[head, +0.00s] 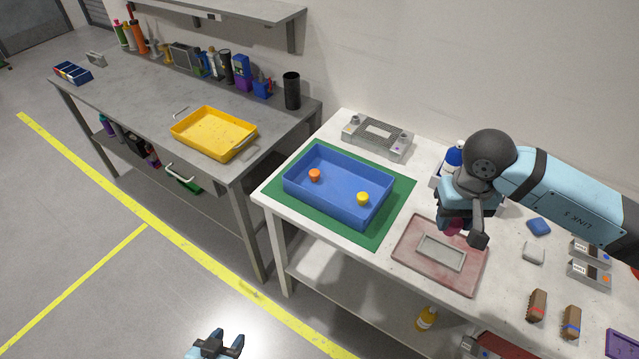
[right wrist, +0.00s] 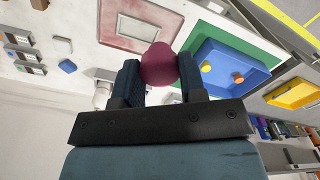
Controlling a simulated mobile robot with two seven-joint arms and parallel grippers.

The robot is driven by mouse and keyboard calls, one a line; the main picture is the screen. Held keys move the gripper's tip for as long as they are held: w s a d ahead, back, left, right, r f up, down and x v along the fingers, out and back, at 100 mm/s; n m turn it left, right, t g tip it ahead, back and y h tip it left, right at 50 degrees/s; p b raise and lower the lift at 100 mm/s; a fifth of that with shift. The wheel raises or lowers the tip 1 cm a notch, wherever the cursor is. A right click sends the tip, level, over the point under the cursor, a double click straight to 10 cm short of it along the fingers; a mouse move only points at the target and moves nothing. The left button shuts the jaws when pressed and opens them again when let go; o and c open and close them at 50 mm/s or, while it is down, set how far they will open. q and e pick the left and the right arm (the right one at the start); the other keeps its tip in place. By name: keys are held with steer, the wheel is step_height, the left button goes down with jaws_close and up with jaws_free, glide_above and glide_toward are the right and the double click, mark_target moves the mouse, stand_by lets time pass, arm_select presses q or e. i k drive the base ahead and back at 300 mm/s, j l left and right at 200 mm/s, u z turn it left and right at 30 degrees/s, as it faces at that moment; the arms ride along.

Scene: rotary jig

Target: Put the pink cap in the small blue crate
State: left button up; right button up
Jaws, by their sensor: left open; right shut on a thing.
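The pink cap (right wrist: 158,64) is between the fingers of my right gripper (right wrist: 159,75), which is shut on it. In the head view the cap (head: 453,228) shows partly, below my right gripper (head: 456,222), above the pinkish tray's far side. The small blue crate (head: 330,204) lies on a green mat (head: 383,232), to the left of my right gripper. An orange cap (head: 315,175) and a yellow cap (head: 363,198) are inside the crate. My left gripper (head: 220,338) is open and empty, low at the bottom edge, away from the tables.
The pinkish tray (head: 408,254) with a grey frame (head: 441,252) is right of the mat. A grey perforated fixture (head: 378,138) stands behind the crate. Small blocks (head: 538,227) and brown pieces (head: 537,305) lie at right. A yellow tray (head: 213,133) is on the grey bench.

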mark_target(337, 190)
steer(key=i+j, duration=0.3)
steer(key=i+j+u, duration=0.1)
steer(key=i+j, duration=0.2)
steer(key=j, duration=0.25)
steer(key=i+l, duration=0.15)
steer(key=i, duration=0.15)
steer(key=i+l, duration=0.1)
steer(key=i, duration=0.2)
steer(key=u, duration=0.05)
